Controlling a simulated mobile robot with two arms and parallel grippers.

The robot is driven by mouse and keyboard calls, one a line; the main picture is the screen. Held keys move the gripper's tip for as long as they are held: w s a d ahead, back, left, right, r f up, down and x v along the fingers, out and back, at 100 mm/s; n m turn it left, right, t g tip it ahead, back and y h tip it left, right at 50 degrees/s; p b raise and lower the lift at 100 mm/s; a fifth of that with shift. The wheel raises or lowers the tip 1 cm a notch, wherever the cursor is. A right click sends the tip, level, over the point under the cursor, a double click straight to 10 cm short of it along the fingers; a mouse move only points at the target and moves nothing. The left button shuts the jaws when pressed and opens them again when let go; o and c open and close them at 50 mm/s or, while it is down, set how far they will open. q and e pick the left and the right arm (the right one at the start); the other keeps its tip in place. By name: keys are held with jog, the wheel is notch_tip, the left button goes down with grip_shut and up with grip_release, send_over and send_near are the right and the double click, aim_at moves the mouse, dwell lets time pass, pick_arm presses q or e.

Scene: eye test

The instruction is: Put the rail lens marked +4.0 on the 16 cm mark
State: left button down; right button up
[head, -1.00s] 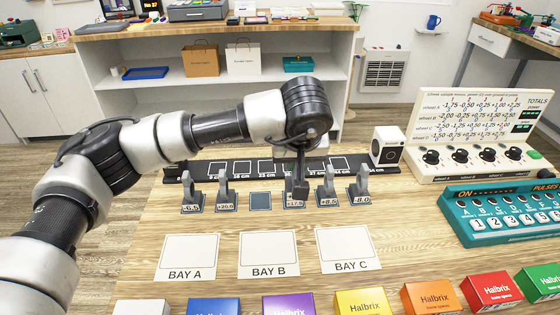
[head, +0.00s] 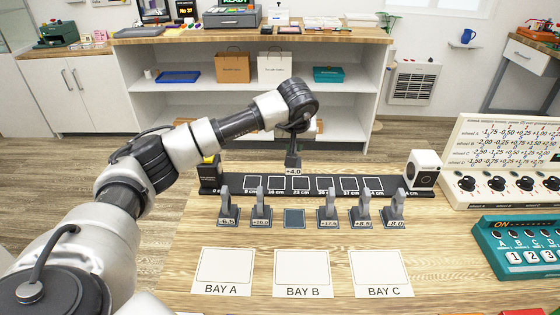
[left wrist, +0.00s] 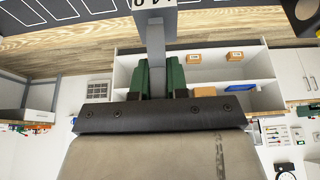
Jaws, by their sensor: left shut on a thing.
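The rail lens marked +4.0 (head: 293,170) hangs upright from my left gripper (head: 296,138). It is in the air and shows in front of the far edge of the rail (head: 425,189), between the 16 cm mark (head: 276,183) and the 23 cm mark (head: 301,183). I see no contact with the rail. In the left wrist view, the green fingers (left wrist: 158,78) are shut on the lens's grey stem (left wrist: 155,42); its labelled foot (left wrist: 155,18) is cut off by the top edge. My right gripper is not in view.
In front of the rail stand lenses marked -6.5 (head: 227,212) and -8.0 (head: 395,212), with others between them and one empty dark pad (head: 294,218). A white block (head: 424,168) stands at the rail's right end. The bay cards (head: 302,270) lie nearer.

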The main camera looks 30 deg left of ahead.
pick_arm(q)
jog(key=shift+s+a+f, duration=0.1)
jog(key=shift+a+f, duration=0.75)
jog(key=shift+f, duration=0.3)
jog(key=shift+s+a+f, duration=0.1)
jog(key=shift+a+f, duration=0.75)
jog(key=shift+f, duration=0.35)
jog(key=shift+a+f, duration=0.85)
jog(key=shift+f, duration=0.3)
jog(key=shift+f, duration=0.1)
jog(key=c, duration=1.1)
grip_release()
jog(key=shift+f, duration=0.1)
jog(key=shift+r, duration=0.3)
jog(key=v, duration=1.2)
jog(key=shift+f, duration=0.1)
